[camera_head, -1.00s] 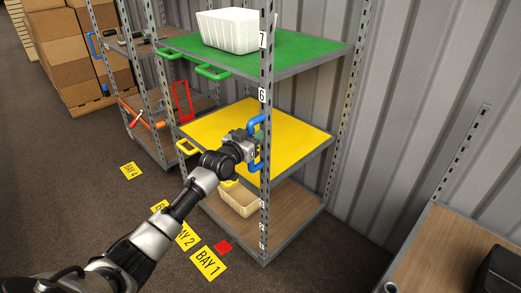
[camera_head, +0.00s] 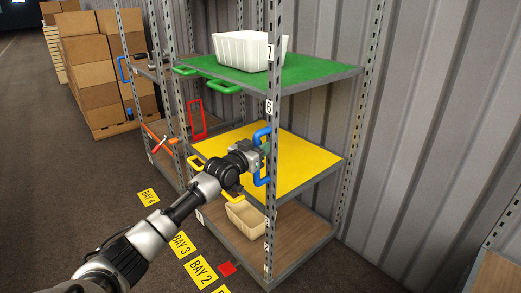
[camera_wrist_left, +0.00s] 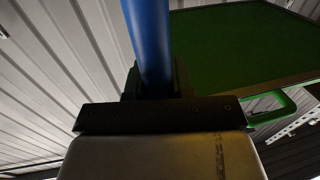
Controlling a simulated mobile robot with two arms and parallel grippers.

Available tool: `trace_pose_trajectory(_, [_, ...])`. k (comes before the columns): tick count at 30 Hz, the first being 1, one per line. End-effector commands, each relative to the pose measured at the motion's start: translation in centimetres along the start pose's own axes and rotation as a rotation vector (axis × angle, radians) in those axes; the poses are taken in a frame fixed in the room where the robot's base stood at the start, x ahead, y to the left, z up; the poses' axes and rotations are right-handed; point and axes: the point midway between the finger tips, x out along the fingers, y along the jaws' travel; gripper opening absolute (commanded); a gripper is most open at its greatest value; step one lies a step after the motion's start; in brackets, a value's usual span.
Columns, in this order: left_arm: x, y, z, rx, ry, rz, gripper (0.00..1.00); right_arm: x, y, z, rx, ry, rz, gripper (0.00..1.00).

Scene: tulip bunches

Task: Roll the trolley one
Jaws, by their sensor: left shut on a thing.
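The trolley is a grey-framed rack with a green top shelf (camera_head: 310,72), a yellow middle shelf (camera_head: 305,155) and a wooden bottom shelf (camera_head: 300,230). A blue handle (camera_head: 263,133) is on its near end. My left gripper (camera_head: 262,160) is shut on this upright blue handle; the wrist view shows the blue bar (camera_wrist_left: 148,45) between the jaws. My right gripper is not in view.
White (camera_head: 245,50) and cream (camera_head: 245,217) bins sit on the trolley. Another rack with a blue handle (camera_head: 123,69) stands close behind it. BAY 3 (camera_head: 182,245) and BAY 4 (camera_head: 148,197) labels mark the floor. A corrugated wall (camera_head: 440,130) runs behind; left floor is clear.

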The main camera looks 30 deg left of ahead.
Motion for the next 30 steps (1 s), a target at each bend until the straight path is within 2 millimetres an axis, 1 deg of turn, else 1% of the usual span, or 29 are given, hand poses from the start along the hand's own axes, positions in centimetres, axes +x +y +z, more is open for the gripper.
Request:
trace_pose_trajectory(6, [0.0,0.0,0.1,-0.001,-0.004,0.000,0.00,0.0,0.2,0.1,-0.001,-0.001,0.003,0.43])
trace_pose_trajectory(7, [0.0,0.0,0.1,-0.001,-0.004,0.000,0.26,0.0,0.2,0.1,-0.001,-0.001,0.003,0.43])
trace_pose_trajectory(11, [0.0,0.0,0.1,0.000,-0.004,0.000,0.46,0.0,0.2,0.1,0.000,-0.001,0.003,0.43])
trace_pose_trajectory(12, [0.0,0.0,0.1,0.000,-0.003,0.000,0.48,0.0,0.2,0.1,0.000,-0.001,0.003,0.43])
trace_pose_trajectory(20, [-0.1,0.0,0.1,0.000,-0.003,0.000,0.48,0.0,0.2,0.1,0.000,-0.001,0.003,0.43])
trace_pose_trajectory(23, [-0.6,0.0,0.1,-0.001,-0.004,0.001,0.48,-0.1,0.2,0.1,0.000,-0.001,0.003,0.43])
trace_pose_trajectory(26, [-1.7,0.0,0.2,0.000,-0.006,0.001,0.48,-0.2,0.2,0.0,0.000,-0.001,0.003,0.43])
trace_pose_trajectory(30, [-4.1,0.0,0.2,0.001,-0.005,0.001,0.48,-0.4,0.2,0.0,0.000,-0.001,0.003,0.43])
